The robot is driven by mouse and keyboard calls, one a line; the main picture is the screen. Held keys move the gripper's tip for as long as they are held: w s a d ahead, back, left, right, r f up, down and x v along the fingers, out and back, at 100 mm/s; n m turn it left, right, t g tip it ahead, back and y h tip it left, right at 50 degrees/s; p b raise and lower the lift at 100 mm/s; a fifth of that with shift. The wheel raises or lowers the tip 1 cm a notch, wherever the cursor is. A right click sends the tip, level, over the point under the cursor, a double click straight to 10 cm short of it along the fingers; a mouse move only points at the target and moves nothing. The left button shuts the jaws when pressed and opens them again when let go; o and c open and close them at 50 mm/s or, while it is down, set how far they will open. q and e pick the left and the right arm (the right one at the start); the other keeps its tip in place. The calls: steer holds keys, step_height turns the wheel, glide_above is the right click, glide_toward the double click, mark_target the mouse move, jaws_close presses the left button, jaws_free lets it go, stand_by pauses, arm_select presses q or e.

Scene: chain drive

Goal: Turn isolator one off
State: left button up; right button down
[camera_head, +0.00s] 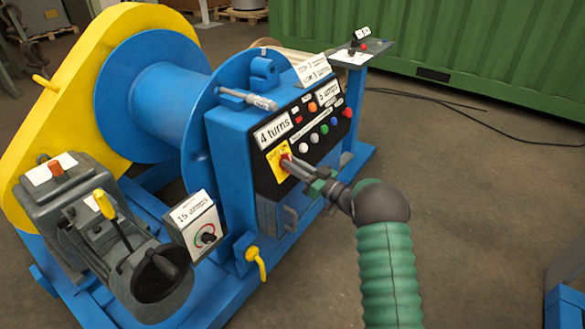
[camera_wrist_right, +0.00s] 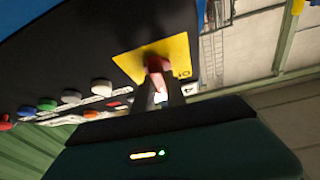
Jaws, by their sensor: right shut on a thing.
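The isolator is a red rotary handle (camera_wrist_right: 155,66) on a yellow plate (camera_wrist_right: 174,52) at the left end of the black control panel. In the head view the yellow plate (camera_head: 274,164) sits just below the "4 turns" label. My right gripper (camera_head: 288,163) reaches in from the right and its fingertips are at the red handle. In the wrist view the fingers of the right gripper (camera_wrist_right: 160,88) are shut on the red handle, partly hiding it. Part of an "O" marking shows at the plate's right edge. My left gripper is not in view.
Several coloured buttons (camera_head: 324,130) sit on the panel right of the isolator. A "15 amps" dial box (camera_head: 199,225) and a yellow lever (camera_head: 257,263) are below left. A blue drum (camera_head: 160,100) stands behind. The floor at right (camera_head: 470,200) is mostly clear, with black cables.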

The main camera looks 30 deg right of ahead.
steer(key=n+g+y, duration=0.1)
steer(key=n, duration=0.1)
steer(key=n+g+y, duration=0.1)
steer(key=n+y, duration=0.1)
steer(key=n, duration=0.1)
steer(key=n+y+b, duration=0.1)
steer(key=n, duration=0.2)
steer(key=shift+d+g+y, duration=0.25)
steer(key=shift+g+y, duration=0.15)
steer(key=shift+n+g+y, duration=0.45)
steer(key=shift+n+g, duration=0.35)
steer(key=shift+n, duration=0.8)
steer(key=shift+n+g+y, duration=0.45)
steer(key=shift+n+g, duration=0.35)
steer(key=shift+n, duration=0.8)
steer(key=c, duration=1.4)
jaws_free()
steer(key=shift+o, duration=0.2)
steer(key=p+v, duration=0.2)
steer(key=v, duration=1.4)
steer(key=shift+d+p, duration=0.4)
steer(key=shift+d, duration=0.05)
steer(key=shift+s, duration=0.1)
